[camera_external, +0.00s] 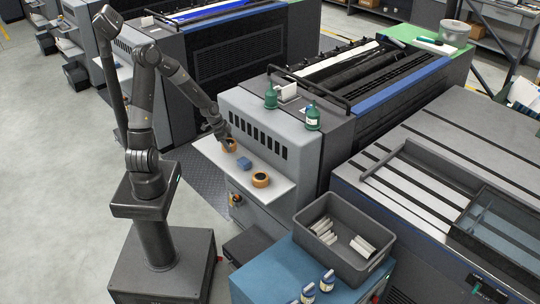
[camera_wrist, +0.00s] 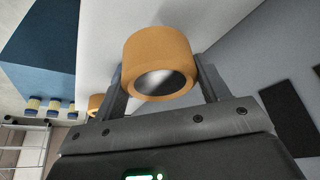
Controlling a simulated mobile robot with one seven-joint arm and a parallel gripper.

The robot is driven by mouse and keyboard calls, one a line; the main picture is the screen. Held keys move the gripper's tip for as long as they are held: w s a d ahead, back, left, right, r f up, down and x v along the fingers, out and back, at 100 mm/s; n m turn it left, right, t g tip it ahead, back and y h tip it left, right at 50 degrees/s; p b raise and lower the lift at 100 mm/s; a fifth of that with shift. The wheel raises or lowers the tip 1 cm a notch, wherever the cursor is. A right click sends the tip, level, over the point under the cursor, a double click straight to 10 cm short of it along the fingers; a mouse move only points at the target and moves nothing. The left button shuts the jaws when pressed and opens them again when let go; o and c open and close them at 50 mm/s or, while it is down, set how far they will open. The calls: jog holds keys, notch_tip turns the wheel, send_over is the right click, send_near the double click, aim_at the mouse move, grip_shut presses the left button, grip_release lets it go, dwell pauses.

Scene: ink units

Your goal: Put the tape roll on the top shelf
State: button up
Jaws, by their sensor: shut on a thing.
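An orange-brown tape roll (camera_wrist: 158,48) with a dark hollow core sits between the two fingers of my gripper (camera_wrist: 162,82) in the wrist view. My gripper (camera_external: 223,139) is shut on it. In the external view this tape roll (camera_external: 230,147) is at the far end of the white ledge (camera_external: 275,192) on the grey ink unit. I cannot tell whether it touches the ledge. A second tape roll (camera_external: 260,180) lies flat at the ledge's near end. The unit's higher flat top (camera_external: 240,101) is above and behind the ledge.
A small blue block (camera_external: 245,163) lies on the ledge between the rolls. Two green bottles (camera_external: 271,97) (camera_external: 313,117) and a white item (camera_external: 287,91) stand on the unit's top. A grey crate (camera_external: 343,238) sits on a blue cabinet (camera_external: 285,270) in front.

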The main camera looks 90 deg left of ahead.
jog(key=shift+a+f, duration=0.4)
jog(key=shift+f, duration=1.85)
jog(key=o, duration=1)
jog(key=shift+f, duration=0.15)
jog(key=shift+o, duration=0.2)
jog(key=v, duration=1.2)
jog(key=shift+r, duration=0.25)
jog(key=shift+d, duration=0.1)
